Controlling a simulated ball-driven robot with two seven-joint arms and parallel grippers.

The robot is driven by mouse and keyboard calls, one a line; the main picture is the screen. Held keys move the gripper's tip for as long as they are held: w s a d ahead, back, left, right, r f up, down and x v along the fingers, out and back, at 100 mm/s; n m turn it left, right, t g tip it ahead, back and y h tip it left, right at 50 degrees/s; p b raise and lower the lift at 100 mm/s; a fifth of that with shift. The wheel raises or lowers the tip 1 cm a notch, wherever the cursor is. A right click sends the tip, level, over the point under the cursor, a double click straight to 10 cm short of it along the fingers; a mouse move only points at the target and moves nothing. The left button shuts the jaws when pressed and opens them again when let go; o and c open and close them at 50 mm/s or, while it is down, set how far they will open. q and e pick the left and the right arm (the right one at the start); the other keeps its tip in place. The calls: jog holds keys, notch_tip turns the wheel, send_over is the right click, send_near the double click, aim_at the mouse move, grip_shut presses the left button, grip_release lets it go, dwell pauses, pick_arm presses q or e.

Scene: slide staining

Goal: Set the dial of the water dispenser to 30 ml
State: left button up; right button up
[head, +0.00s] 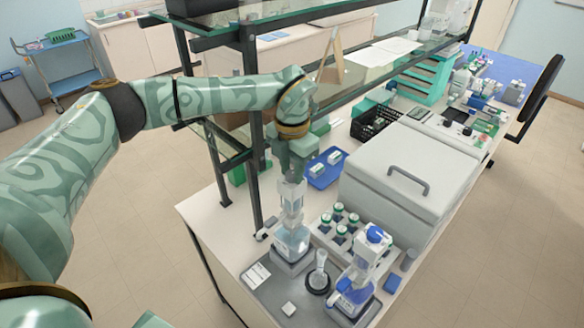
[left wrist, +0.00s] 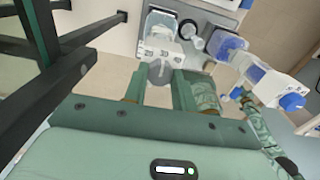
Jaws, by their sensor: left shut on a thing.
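The water dispenser (head: 292,238) is a clear bottle with a white and clear head, upright near the bench's front left corner. It also shows in the left wrist view (left wrist: 160,22), with dark scale marks on its white head. My left gripper (head: 291,181) comes down from above and is shut on the dial at the top of the dispenser. My right gripper is not in view.
A second dispenser with blue liquid and a blue cap (head: 356,282) stands close on the right. Several green-capped bottles (head: 341,217) stand behind. A large grey lidded box (head: 395,185) fills the bench to the right. Dark shelf posts (head: 255,160) rise beside my left arm.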

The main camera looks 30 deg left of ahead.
aim_at(292, 174)
pick_arm(q)
jog(key=o, duration=1)
jog(key=shift+r, duration=0.1)
notch_tip(292, 174, up, 16)
jog(key=b, duration=0.2)
jog(key=shift+r, duration=0.1)
